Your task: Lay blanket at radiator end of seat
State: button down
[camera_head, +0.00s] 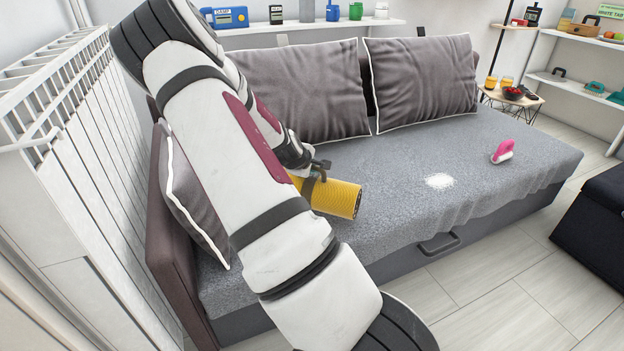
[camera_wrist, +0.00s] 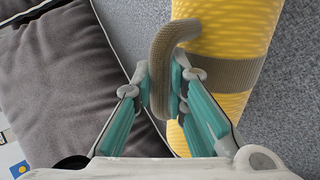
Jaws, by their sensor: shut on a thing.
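The rolled yellow blanket (camera_head: 336,197) is near the radiator end of the grey seat (camera_head: 400,215), low over or on it; I cannot tell if it touches. In the wrist view the yellow roll (camera_wrist: 222,35) has a brown strap around it and a brown loop handle (camera_wrist: 165,60). My gripper (camera_wrist: 162,88) is shut on that handle, with its teal fingers on both sides. In the head view my gripper (camera_head: 312,172) is at the roll's left end, partly hidden by my arm. The white radiator (camera_head: 85,140) stands at the left, beside the sofa's armrest.
A grey cushion (camera_head: 190,195) leans at the radiator end; two back cushions (camera_head: 425,80) stand behind. A white powdery patch (camera_head: 439,181) and a pink-and-white brush (camera_head: 502,152) are on the seat. A dark ottoman (camera_head: 595,215) stands at the right. The seat's middle is mostly bare.

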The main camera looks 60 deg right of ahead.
aim_at(313, 178)
jog(key=shift+f+b, duration=0.85)
jog(key=shift+f, duration=0.9)
jog(key=c, duration=1.6)
grip_release()
jog(key=shift+f, duration=0.15)
